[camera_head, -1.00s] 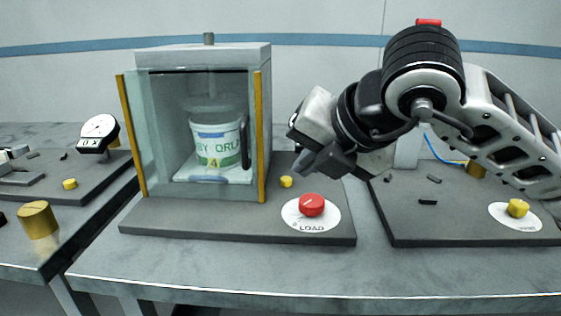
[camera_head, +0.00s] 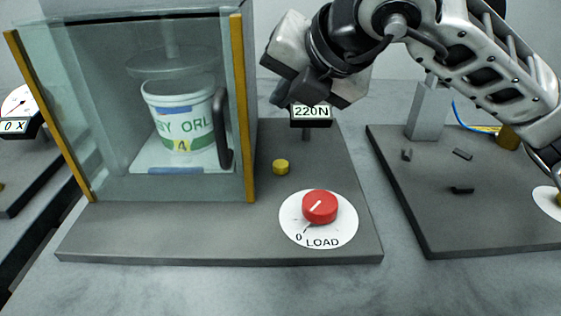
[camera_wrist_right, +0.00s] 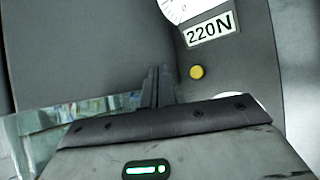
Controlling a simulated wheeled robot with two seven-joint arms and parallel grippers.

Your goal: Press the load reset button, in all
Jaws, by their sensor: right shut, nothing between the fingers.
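A small yellow button (camera_head: 281,167) stands on the grey base plate, right of the glass-fronted chamber and behind the red load knob (camera_head: 320,206). It also shows in the right wrist view (camera_wrist_right: 197,72), just below the 220N label (camera_wrist_right: 210,30). My right gripper (camera_head: 288,96) is shut and empty, above and behind the button in the head view, apart from it. In the wrist view its closed fingers (camera_wrist_right: 157,86) lie left of the button. My left gripper is not in view.
The chamber (camera_head: 247,110) holds a white cup (camera_head: 180,115) behind its glass. A second base plate (camera_head: 440,215) with small dark pieces lies to the right. A dial gauge (camera_head: 20,112) stands at the far left. The bench in front is clear.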

